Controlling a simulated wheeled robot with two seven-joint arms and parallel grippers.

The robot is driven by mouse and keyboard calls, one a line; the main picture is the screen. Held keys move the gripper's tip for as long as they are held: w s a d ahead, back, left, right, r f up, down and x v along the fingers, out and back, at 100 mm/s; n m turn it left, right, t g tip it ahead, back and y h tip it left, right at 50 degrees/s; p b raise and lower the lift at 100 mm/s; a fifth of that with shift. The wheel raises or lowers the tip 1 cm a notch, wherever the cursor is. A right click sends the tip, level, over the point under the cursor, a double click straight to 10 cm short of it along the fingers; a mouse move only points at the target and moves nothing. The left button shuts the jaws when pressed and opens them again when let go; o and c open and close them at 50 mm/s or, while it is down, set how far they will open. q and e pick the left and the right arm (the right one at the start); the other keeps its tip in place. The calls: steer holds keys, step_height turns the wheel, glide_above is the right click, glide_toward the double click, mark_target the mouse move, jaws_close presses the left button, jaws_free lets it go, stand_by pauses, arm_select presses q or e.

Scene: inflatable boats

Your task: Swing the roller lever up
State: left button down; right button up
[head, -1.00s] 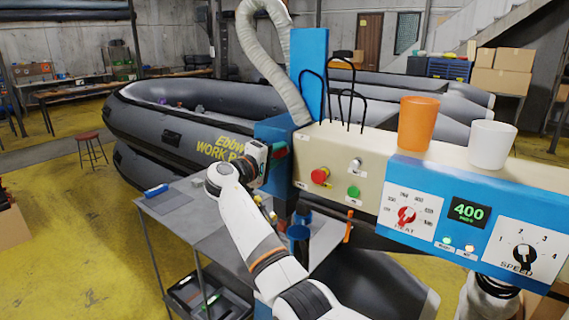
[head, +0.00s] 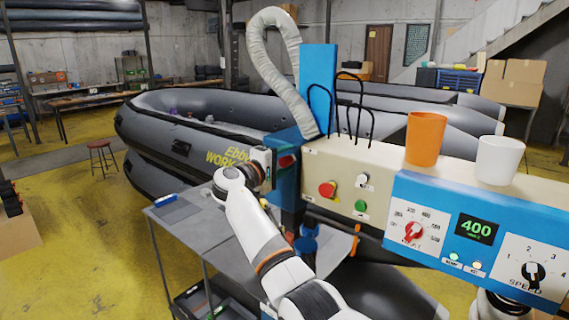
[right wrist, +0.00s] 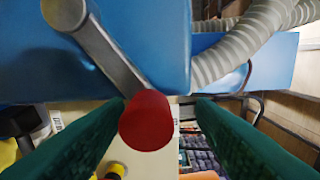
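The roller lever is a grey metal bar (right wrist: 112,55) with a red knob (right wrist: 147,120) at its end. In the right wrist view it slants from a round pivot at the upper left down to the knob, in front of a blue housing (right wrist: 150,35). My right gripper (right wrist: 160,110) is open, its two green fingers on either side of the knob. The left finger is close to the knob; a wide gap separates it from the right finger. In the head view my right gripper (head: 276,165) is at the blue column's left side and mostly hides the lever. My left gripper is out of view.
The cream and blue machine (head: 400,165) bears an orange cup (head: 425,138), a white cup (head: 497,160), wire hoops, buttons and dials. A ribbed hose (head: 275,55) rises behind it. A grey table (head: 185,225) stands below my arm. Grey boats lie behind.

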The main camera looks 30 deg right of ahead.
steer(key=shift+w+a+f, duration=0.1)
steer(key=shift+w+f, duration=0.1)
steer(key=shift+f, duration=0.05)
steer(key=shift+a, duration=0.1)
steer(key=shift+s+a+f, duration=0.1)
steer(key=shift+a, duration=0.15)
steer(key=b+v, duration=0.4)
steer(key=v, duration=0.7)
steer(key=shift+b, duration=0.4)
steer(key=shift+s+a, duration=0.1)
